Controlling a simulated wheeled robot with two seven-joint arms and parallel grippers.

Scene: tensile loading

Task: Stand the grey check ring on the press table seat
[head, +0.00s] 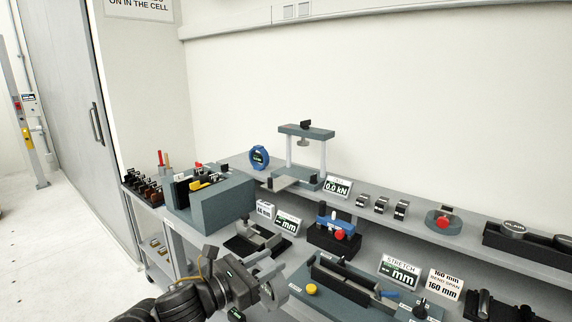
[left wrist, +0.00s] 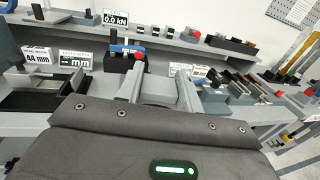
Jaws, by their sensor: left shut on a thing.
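My left gripper (head: 272,277) is low in the middle of the head view, in front of the shelf bench. In the left wrist view its two fingers (left wrist: 158,88) are shut on a plain grey piece (left wrist: 157,92), seen between them; this looks like the grey check ring, but its round shape is mostly hidden. The press (head: 306,133) stands on the raised back shelf, with its grey table (head: 308,184) under the ram. The held piece is well in front of the press and apart from it. My right gripper is not in view.
A kN display (head: 338,187) stands right of the press and a blue ring gauge (head: 259,158) left of it. A grey rack (head: 222,205) stands at the left. A blue-and-black fixture with a red knob (head: 334,230) and a mm display (head: 288,222) stand between my gripper and the shelf.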

